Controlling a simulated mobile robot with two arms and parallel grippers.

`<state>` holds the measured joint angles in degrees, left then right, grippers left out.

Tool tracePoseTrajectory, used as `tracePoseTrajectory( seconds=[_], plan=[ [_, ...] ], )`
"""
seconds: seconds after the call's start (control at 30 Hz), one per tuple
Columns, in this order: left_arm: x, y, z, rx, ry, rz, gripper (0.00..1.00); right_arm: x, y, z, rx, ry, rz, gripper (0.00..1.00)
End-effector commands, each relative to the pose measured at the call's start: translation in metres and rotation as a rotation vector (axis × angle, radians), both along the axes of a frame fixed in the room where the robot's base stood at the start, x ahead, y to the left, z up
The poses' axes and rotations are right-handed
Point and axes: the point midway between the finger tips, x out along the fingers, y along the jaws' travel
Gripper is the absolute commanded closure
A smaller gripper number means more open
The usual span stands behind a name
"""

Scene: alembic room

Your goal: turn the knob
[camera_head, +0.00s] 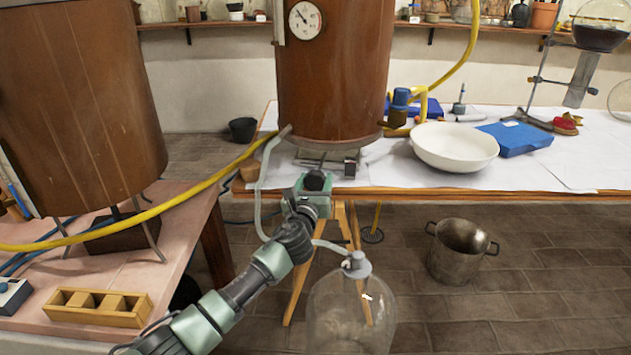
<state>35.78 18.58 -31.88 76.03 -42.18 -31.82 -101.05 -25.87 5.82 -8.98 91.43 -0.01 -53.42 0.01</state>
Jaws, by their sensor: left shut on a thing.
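My left arm comes in from the lower left, and its gripper (314,190) is at the front edge of the white-covered table. The gripper is shut on a dark round knob (317,180) below the large brown cylindrical vessel (335,85). The gripper's body hides part of the knob and its mount. A round white dial gauge (305,20) is on the upper front of the vessel. My right gripper is not in view.
A glass jug (350,318) stands below the gripper, with a pale hose leading to its cap. A metal pot (461,250) is on the floor. A white bowl (455,146) and blue book (515,138) lie on the table. A yellow hose (185,199) crosses at left.

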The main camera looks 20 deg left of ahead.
Motion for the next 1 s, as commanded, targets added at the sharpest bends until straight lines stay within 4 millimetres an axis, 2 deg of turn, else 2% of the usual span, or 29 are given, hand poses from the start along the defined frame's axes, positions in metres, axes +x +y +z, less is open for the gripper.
tracePoseTrajectory(
  seconds=[0.33, 0.8, 1.0],
  plan=[
    [0.000, -0.001, -0.001, -0.320, -0.031, 0.000, 0.87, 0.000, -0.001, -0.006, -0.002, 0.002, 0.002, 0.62],
    [0.000, -0.002, -0.002, -0.764, -0.078, 0.000, 0.87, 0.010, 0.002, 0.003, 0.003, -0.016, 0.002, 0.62],
    [0.000, -0.002, -0.002, -0.955, -0.098, 0.000, 0.87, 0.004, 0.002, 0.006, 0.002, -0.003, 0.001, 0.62]
  ],
)
